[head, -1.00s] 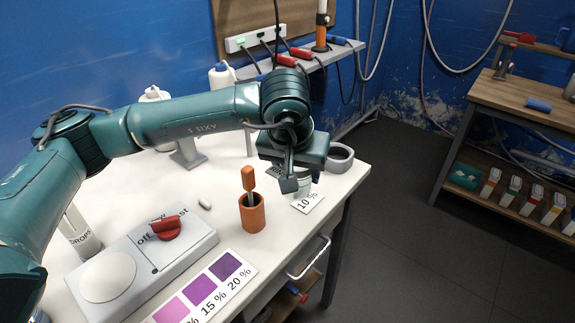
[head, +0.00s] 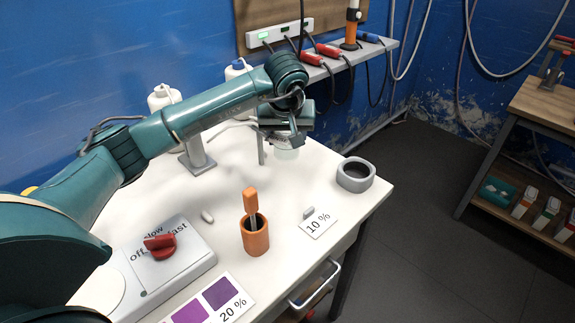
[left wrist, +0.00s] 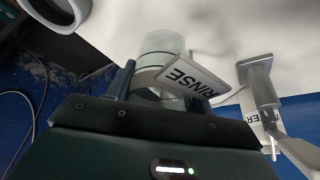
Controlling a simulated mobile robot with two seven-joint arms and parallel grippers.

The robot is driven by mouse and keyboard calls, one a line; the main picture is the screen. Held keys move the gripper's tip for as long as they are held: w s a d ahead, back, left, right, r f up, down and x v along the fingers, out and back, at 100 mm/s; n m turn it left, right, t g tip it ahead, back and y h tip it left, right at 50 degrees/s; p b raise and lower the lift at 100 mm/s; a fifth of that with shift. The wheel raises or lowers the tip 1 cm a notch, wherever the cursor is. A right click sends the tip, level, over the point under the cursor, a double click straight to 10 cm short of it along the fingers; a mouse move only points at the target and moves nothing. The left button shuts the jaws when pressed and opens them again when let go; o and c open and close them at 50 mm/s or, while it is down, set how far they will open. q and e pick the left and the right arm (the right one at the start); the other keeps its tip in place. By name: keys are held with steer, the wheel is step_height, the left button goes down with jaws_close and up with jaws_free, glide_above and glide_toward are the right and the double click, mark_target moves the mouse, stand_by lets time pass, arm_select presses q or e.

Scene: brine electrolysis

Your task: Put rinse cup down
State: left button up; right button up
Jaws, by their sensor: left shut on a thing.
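The rinse cup is a clear cup with a white RINSE label (left wrist: 192,77). My left gripper (head: 287,138) is shut on the cup (head: 287,153), near the back of the white table. In the left wrist view the clear cup (left wrist: 160,48) sits between the fingers of my left gripper (left wrist: 155,82), with its label in front. The cup's base is faint in the head view, and I cannot tell whether it touches the table. My right gripper is not in view.
A grey ring holder (head: 356,175) stands at the table's right edge. A 10 % card (head: 316,226) lies nearer, beside an orange pot (head: 256,238) with a tool in it. A grey stand (head: 197,158) is left of the cup. Bare tabletop (head: 235,172) lies between them.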

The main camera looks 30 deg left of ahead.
mark_target(287, 140)
arm_select(q)
step_height(287, 140, down, 9)
steer(key=shift+r+p, duration=0.1)
steer(key=shift+p, duration=0.3)
steer(key=shift+f, duration=0.3)
steer(key=o, duration=1.1)
steer(key=shift+r, duration=0.1)
steer(key=shift+d+r, duration=0.1)
steer(key=shift+r, duration=0.35)
steer(key=v, duration=1.1)
steer(key=shift+s+r+b, duration=0.15)
steer(key=shift+s+b, duration=0.05)
steer(key=shift+b, duration=0.2)
